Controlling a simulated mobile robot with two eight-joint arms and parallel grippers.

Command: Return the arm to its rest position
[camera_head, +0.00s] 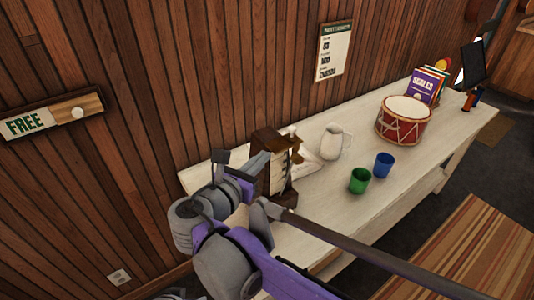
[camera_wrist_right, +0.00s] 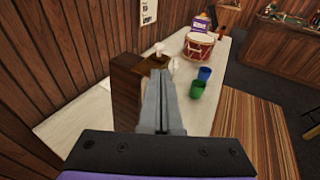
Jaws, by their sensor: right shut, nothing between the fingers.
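My right arm, purple and grey, reaches in from the lower right in the head view. Its gripper (camera_head: 263,158) is shut and empty, held close to a brown wooden metronome-like box (camera_head: 287,165) at the near end of the white table. In the right wrist view the closed fingers (camera_wrist_right: 161,76) point forward, in front of the box (camera_wrist_right: 127,88), and cover part of it. I cannot tell whether they touch it. My left gripper is not in view.
The long white table (camera_head: 345,205) stands along a wooden plank wall. On it are a white pitcher (camera_head: 332,142), a green cup (camera_head: 360,181), a blue cup (camera_head: 384,165), a red drum (camera_head: 404,121) and books (camera_head: 427,86). A striped rug (camera_head: 470,250) lies in front.

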